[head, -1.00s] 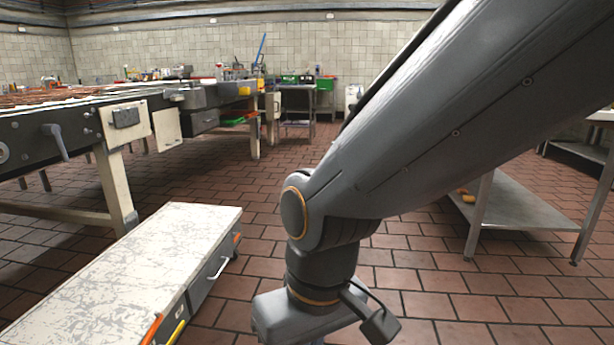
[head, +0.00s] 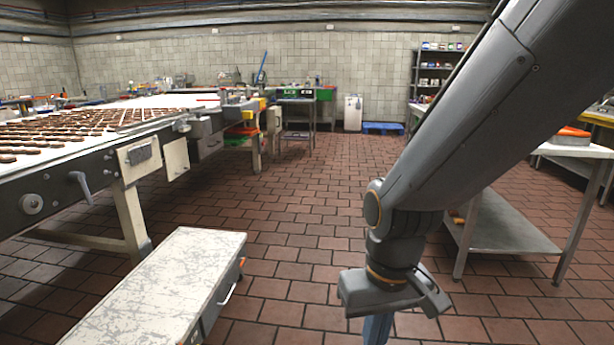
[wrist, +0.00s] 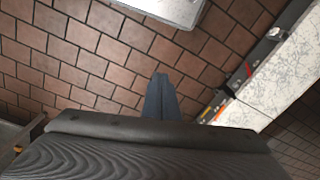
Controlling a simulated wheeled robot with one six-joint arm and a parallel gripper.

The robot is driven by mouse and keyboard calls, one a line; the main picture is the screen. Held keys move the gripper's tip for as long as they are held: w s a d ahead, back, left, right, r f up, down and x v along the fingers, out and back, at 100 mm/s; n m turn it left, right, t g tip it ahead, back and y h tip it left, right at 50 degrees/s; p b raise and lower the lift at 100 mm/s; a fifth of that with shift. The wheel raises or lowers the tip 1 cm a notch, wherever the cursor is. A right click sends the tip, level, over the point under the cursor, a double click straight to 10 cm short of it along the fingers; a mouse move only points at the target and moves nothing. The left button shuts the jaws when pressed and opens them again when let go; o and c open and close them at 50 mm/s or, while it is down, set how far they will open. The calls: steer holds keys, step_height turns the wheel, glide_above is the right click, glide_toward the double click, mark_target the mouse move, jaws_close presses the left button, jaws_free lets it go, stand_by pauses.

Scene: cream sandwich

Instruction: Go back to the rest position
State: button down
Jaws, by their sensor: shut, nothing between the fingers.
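My gripper (head: 377,328) hangs pointing down over the tiled floor at the lower right of the head view, partly cut off by the bottom edge. In the wrist view my gripper (wrist: 160,78) shows its two blue-grey fingers together, with only brown floor tiles beyond them. The fingers are shut and hold nothing. My grey arm reaches down to it from the upper right of the head view.
A long conveyor table (head: 130,160) with rows of brown biscuits stands at left. A low white-topped cabinet (head: 170,290) is at lower left. A steel table with a lower shelf (head: 500,232) is at right, behind my arm. The middle floor is clear.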

steer(key=s+d+r+m+p, duration=0.2)
steer(key=d+r+p, duration=0.6)
steer(key=r+p, duration=0.2)
steer(key=shift+d+h+p, duration=0.3)
steer(key=shift+d+p, duration=0.05)
steer(key=shift+p, duration=0.25)
